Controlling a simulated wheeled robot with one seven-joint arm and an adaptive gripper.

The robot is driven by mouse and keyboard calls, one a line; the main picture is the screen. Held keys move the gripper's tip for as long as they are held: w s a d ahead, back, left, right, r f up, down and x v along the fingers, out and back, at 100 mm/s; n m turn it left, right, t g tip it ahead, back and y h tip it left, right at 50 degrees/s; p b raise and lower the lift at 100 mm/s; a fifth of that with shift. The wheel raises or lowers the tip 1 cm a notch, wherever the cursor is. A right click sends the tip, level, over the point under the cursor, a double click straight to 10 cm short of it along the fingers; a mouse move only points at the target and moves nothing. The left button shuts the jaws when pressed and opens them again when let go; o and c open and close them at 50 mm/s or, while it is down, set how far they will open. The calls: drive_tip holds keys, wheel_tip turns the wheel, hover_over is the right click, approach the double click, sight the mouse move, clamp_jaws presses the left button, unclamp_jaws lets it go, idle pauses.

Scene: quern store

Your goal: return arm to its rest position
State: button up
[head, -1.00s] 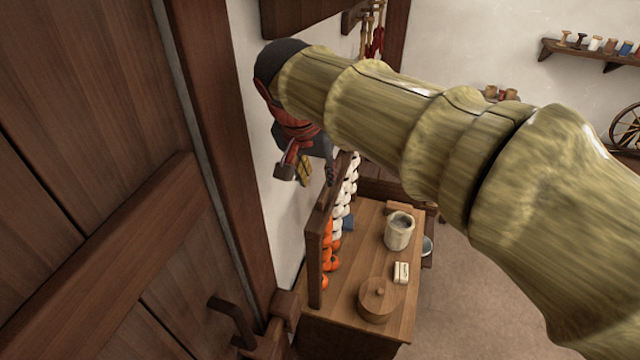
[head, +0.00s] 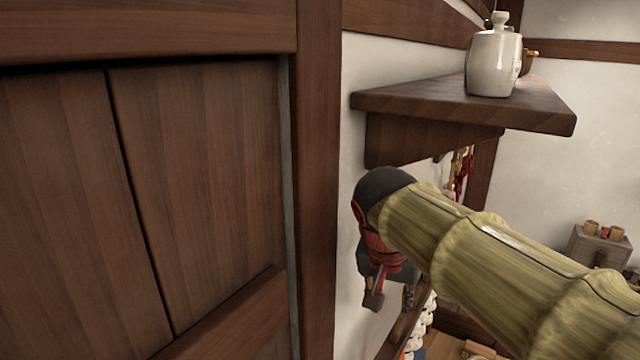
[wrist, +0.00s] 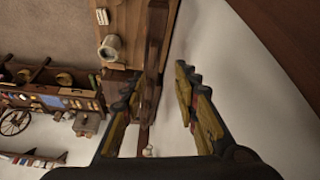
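My arm reaches from the lower right of the head view toward the white wall beside the wooden door. My gripper (head: 390,298) hangs at its far end, pointing down, in front of the wall and below a wall shelf. In the wrist view my gripper (wrist: 160,88) has its two fingers well apart. Nothing shows held between them; the wall and a dark wooden frame lie in the background beyond.
A plank door (head: 190,190) fills the left. A wall shelf (head: 420,98) above my gripper bears a white lidded jar (head: 492,62). In the wrist view, a wooden desk (wrist: 138,20) with a pale pot (wrist: 110,47) lies beyond the fingers.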

drive_tip(key=s+d+f+n+y+b, duration=0.1)
drive_tip(key=s+d+f+n+b, duration=0.1)
drive_tip(key=s+f+b, duration=0.4)
drive_tip(key=s+d+f+n+t+y+b, duration=0.1)
drive_tip(key=s+f+b, duration=0.5)
drive_tip(key=s+f, duration=0.6)
wheel_tip(320, 180, down, 4)
drive_tip(key=shift+d+f+n+t, duration=0.15)
drive_tip(key=shift+d+n+t, duration=0.25)
drive_tip(key=shift+n, duration=0.6)
drive_tip(key=shift+s+d, duration=0.1)
drive_tip(key=shift+s, duration=0.05)
drive_tip(key=shift+c, duration=1)
